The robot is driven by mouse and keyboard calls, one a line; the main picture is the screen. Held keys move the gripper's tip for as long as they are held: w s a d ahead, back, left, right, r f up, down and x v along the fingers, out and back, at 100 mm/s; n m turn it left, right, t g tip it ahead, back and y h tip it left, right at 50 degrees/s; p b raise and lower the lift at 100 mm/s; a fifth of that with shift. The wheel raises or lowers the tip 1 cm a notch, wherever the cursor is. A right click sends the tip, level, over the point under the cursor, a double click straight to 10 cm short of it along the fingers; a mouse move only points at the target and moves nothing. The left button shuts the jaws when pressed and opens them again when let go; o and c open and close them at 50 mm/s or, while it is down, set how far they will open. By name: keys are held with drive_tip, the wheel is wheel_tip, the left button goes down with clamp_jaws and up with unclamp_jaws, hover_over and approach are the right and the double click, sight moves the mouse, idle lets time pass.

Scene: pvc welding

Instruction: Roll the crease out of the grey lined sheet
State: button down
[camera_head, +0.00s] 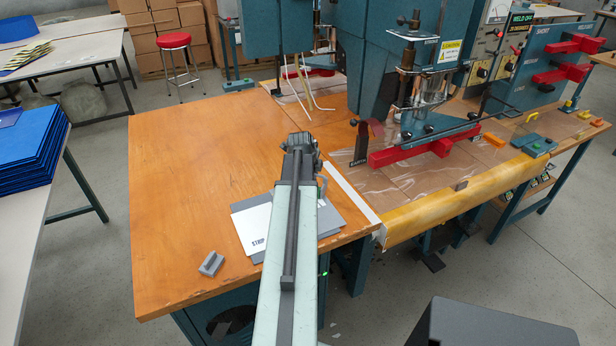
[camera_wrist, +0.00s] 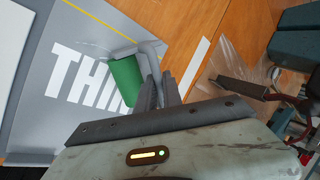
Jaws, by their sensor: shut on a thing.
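The grey sheet (camera_wrist: 60,75) lies on the orange-brown table, with large white letters and a yellow line across its upper part in the wrist view. I cannot make out a crease in it. In the head view my arm covers part of the sheets. My gripper (camera_wrist: 157,92) is shut on the handle of a roller with a green cylinder (camera_wrist: 124,76) and a bent grey rod. The green cylinder is over the sheet's right part; I cannot tell whether it touches. My gripper also shows in the head view (camera_head: 300,143).
A white sheet marked STRIP (camera_head: 256,228) lies left of my arm. A small grey block (camera_head: 211,264) sits near the table's front edge. A welding machine with a red bar (camera_head: 410,151) stands at right. The table's left half (camera_head: 190,180) is mostly clear.

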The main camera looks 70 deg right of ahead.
drive_tip(key=shift+s+d, duration=0.65)
drive_tip(key=shift+f, duration=0.1)
drive_tip(key=shift+w+a, duration=0.4)
drive_tip(key=shift+a, duration=0.1)
drive_tip(key=shift+w+a+r, duration=0.2)
drive_tip(key=shift+w+a, duration=2)
drive_tip(key=shift+w, duration=0.15)
drive_tip(key=shift+w+a, duration=1.3)
drive_tip(key=shift+a, duration=0.2)
drive_tip(key=shift+w+d, duration=0.2)
drive_tip(key=shift+d, duration=0.05)
drive_tip(key=shift+s+d, duration=0.3)
drive_tip(key=shift+d, duration=0.05)
drive_tip(key=shift+s+d, duration=3.75)
drive_tip(key=shift+s, duration=0.1)
drive_tip(key=shift+f, duration=0.1)
